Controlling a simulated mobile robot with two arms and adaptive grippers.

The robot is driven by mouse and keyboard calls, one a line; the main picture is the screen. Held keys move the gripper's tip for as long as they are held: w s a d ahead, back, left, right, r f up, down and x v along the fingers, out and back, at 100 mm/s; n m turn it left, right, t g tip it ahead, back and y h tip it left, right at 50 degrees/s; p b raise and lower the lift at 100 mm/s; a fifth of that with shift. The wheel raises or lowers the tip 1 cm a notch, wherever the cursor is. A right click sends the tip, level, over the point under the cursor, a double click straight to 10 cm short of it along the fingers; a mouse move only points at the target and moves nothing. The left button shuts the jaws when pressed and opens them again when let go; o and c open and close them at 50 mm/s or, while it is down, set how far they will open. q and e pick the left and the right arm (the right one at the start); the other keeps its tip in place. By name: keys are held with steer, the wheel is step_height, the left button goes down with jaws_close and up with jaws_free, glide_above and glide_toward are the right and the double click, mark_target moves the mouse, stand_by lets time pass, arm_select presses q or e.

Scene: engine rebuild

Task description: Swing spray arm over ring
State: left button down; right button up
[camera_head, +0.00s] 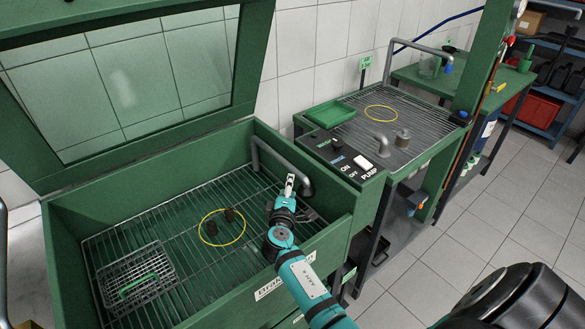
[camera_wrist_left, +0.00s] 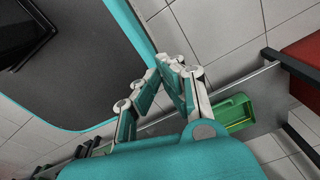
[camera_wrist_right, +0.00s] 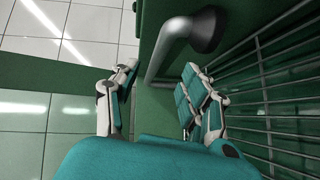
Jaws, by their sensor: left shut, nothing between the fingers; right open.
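The grey bent spray arm (camera_head: 278,160) rises at the back of the green wash basin (camera_head: 330,228), and its end hooks down near the right wall. The yellow ring (camera_head: 222,227) lies on the basin's grate around dark cylindrical parts (camera_head: 229,214), left of the spray arm. My right gripper (camera_head: 289,186) is at the spray arm's hooked end. In the right wrist view, the right gripper (camera_wrist_right: 158,73) is open, with the pipe (camera_wrist_right: 166,45) showing between and beyond its fingers; contact is unclear. My left gripper (camera_wrist_left: 166,65) is shut and empty, outside the head view.
The basin's glazed lid (camera_head: 130,80) stands open. To the right, a second station holds another yellow ring (camera_head: 381,106), a green tray (camera_head: 329,112) and a pump switch (camera_head: 363,163).

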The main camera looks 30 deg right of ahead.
mark_target(292, 171)
steer(key=x, duration=0.4)
steer(key=shift+w+d+f, duration=0.1)
steer(key=shift+w+d, duration=0.05)
steer(key=shift+w, duration=0.05)
steer(key=x, duration=0.5)
steer(key=shift+w+d+f+b, duration=0.15)
steer(key=shift+w+d+b, duration=0.15)
steer(key=shift+w+d, duration=0.05)
steer(key=c, duration=0.9)
arm_select(q)
steer(key=shift+w+d+f, duration=0.2)
steer(key=shift+w+d, duration=0.35)
steer(key=shift+w, duration=0.3)
arm_select(e)
jaws_close()
arm_select(q)
steer(key=shift+w, duration=0.1)
